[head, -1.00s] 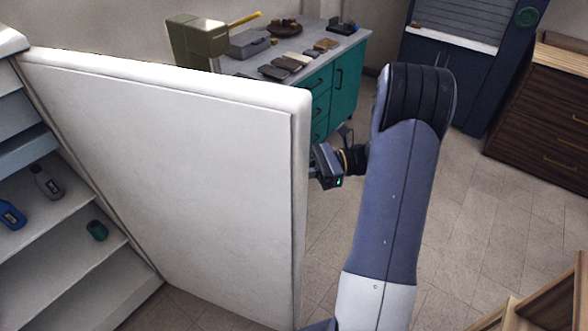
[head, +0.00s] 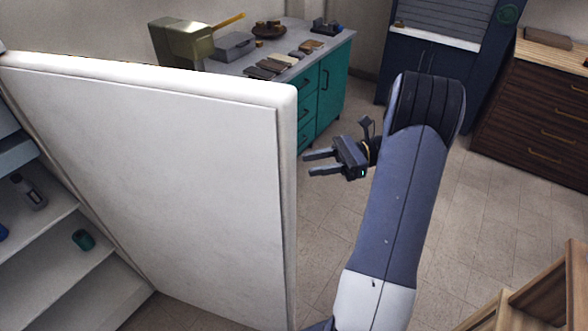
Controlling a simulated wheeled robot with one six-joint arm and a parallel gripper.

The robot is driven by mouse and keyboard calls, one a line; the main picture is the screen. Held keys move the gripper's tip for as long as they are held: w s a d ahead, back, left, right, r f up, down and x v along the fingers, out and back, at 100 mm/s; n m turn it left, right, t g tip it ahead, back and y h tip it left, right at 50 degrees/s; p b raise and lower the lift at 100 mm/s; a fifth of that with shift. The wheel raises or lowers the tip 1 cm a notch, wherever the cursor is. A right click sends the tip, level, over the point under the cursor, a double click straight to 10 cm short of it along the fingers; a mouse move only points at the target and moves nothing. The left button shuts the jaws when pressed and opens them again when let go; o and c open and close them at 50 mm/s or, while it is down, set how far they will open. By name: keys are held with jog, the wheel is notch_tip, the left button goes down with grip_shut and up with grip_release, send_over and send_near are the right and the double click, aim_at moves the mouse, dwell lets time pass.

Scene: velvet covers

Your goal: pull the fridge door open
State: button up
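The white fridge door (head: 170,190) stands swung wide open. Its inner face is toward me, and its free edge is at the right. The fridge interior (head: 75,265) with its shelves shows at the left. My gripper (head: 306,163) is to the right of the door's free edge, apart from it. Its two fingers point left and are spread with nothing between them. The door's outer face and its handle are hidden from this view.
A dark bottle (head: 28,192) and a green item (head: 83,240) stand on the fridge shelves. A teal cabinet (head: 322,95) with a cluttered top is behind the door. A dark wooden drawer unit (head: 535,120) is at the right. Tiled floor (head: 470,220) between is clear.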

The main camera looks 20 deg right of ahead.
jog(key=d+p, duration=0.2)
jog(key=p, duration=0.1)
jog(key=shift+s+r, duration=0.15)
dwell(0.5)
jog(key=w+a+b, duration=0.1)
jog(key=a+b, duration=0.1)
jog(key=a, duration=0.8)
jog(key=shift+w+a+b, duration=0.25)
jog(key=shift+a+b, duration=0.05)
jog(key=shift+d, duration=0.1)
